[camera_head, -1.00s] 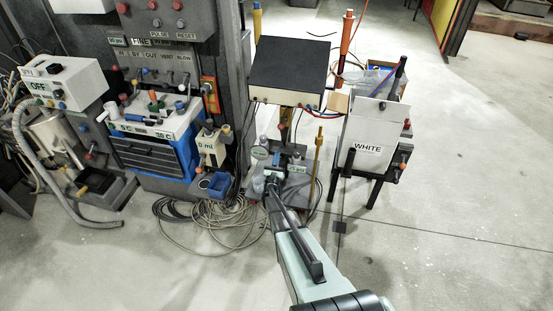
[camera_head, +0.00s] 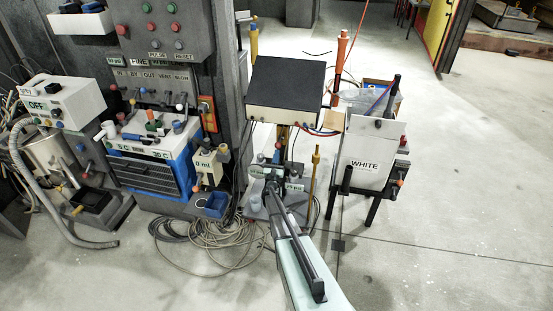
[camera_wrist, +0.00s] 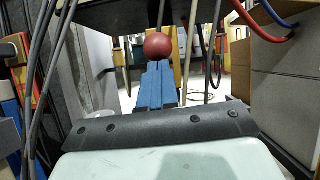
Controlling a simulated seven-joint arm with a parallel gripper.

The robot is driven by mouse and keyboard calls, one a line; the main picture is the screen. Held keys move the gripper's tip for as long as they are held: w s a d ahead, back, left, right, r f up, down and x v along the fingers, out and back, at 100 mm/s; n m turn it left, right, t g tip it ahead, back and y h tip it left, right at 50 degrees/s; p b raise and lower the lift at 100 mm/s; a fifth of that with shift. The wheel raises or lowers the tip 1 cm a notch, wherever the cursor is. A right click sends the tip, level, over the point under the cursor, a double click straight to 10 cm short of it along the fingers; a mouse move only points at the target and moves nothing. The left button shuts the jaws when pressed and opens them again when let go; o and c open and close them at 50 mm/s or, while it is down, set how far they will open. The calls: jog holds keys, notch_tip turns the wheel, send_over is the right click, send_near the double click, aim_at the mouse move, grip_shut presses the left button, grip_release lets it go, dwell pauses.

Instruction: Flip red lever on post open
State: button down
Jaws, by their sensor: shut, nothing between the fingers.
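The red ball knob of the lever (camera_wrist: 157,46) stands upright in the middle of the wrist view, in front of a yellow-brown post (camera_wrist: 168,70). My gripper (camera_wrist: 157,66) has its blue fingers together with nothing between them. The fingertips are right below the ball in the picture; I cannot tell if they touch it. In the head view my gripper (camera_head: 277,160) is at the post beneath the black-topped box (camera_head: 286,82). The lever is small there and partly hidden by my arm.
Dark cables and red and blue hoses (camera_wrist: 262,25) hang around the post. A white panel marked WHITE (camera_head: 366,150) stands to the right, and a yellow rod (camera_head: 314,172) is close by. A blue-framed unit (camera_head: 155,170) is left. Coiled cables lie on the floor; open floor is at right.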

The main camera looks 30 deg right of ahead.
jog(key=shift+r, duration=0.1)
jog(key=shift+r+g+y, duration=1.5)
jog(key=shift+r+g, duration=0.2)
jog(key=shift+r, duration=0.55)
jog(key=shift+s+a+f, duration=0.25)
jog(key=shift+a+f, duration=0.05)
jog(key=shift+f, duration=0.1)
send_near(277, 147)
jog(key=s+a+f, duration=0.3)
jog(key=shift+s, duration=0.2)
